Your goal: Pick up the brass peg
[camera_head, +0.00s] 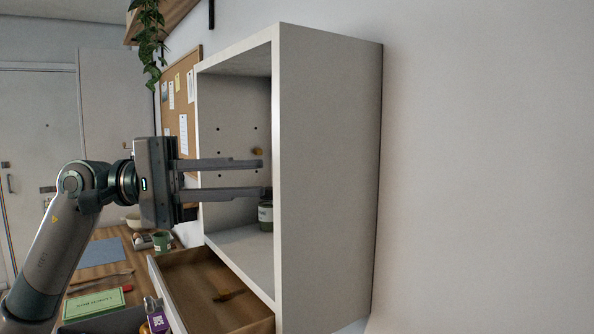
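A small brass peg (257,151) sticks out at the inner side wall of the white cabinet (325,170), beside rows of dark holes. My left gripper (264,177) reaches into the cabinet from the left with its two long fingers apart and nothing between them. The upper fingertip shows just below the peg in the picture. I cannot tell whether it touches the peg or how far apart they are in depth. My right gripper is not in view.
A dark jar (266,215) stands in the cabinet under the lower finger. Below, an open wooden drawer (195,262) holds a small brown item. A desk with a green box (94,304) and a green mug (162,240) lies at the left. The cabinet's front edge borders the opening.

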